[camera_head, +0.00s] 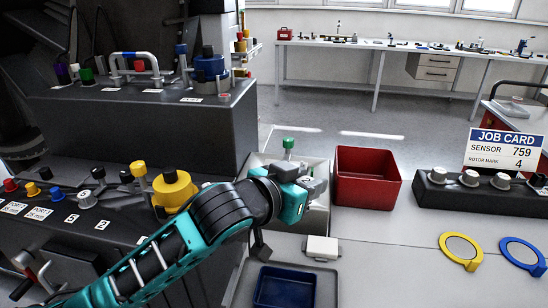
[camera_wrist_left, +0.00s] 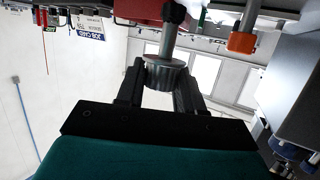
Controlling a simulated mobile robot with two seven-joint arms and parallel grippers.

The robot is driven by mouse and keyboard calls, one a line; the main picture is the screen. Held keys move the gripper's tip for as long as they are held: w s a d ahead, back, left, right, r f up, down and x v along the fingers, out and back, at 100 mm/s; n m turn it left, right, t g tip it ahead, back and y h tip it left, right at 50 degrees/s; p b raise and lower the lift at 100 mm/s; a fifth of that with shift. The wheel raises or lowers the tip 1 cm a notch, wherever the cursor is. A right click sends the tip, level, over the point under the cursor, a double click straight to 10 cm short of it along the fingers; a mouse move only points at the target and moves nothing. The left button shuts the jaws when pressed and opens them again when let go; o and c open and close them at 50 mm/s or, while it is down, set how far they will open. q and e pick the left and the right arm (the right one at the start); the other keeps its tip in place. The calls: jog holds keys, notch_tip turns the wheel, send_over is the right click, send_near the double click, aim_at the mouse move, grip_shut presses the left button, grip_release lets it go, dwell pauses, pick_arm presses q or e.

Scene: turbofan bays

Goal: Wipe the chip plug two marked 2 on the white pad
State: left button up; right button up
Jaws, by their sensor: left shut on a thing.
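My left gripper (camera_head: 312,186) reaches in from the left and hangs over the light grey bin (camera_head: 258,160). In the left wrist view it is shut on a grey knurled metal plug (camera_wrist_left: 166,74), with a thin stem and a dark knob at its end. I take this for the chip plug, but no 2 can be read on it. In the head view the gripper mostly hides the plug. The white pad (camera_head: 321,247) lies on the bench nearer to me, below the gripper and apart from it. My right gripper is not in view.
A red bin (camera_head: 366,178) stands right of the gripper, and a dark blue tray (camera_head: 285,287) lies in front. A green-topped piece (camera_head: 288,146) shows behind the gripper. A yellow knob (camera_head: 174,188) stands on the dark console at left. Yellow (camera_head: 461,250) and blue rings lie right.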

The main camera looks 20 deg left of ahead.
pick_arm(q)
jog(key=shift+m+h, duration=0.3)
jog(key=shift+h, duration=0.2)
jog(key=d+f+b, duration=0.1)
jog(key=f, duration=0.1)
jog(key=d+f+b, duration=0.1)
jog(key=f, duration=0.1)
jog(key=f+b, duration=0.1)
jog(key=f, duration=0.1)
jog(key=shift+s+d+f, duration=0.15)
jog(key=shift+d, duration=0.25)
jog(key=shift+f+b, duration=0.35)
jog(key=shift+b, duration=0.3)
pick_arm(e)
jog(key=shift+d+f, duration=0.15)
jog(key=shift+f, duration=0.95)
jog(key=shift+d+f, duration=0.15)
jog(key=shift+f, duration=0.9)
pick_arm(q)
jog(key=shift+f, duration=0.5)
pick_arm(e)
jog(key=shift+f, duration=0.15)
pick_arm(q)
jog(key=shift+d, duration=0.1)
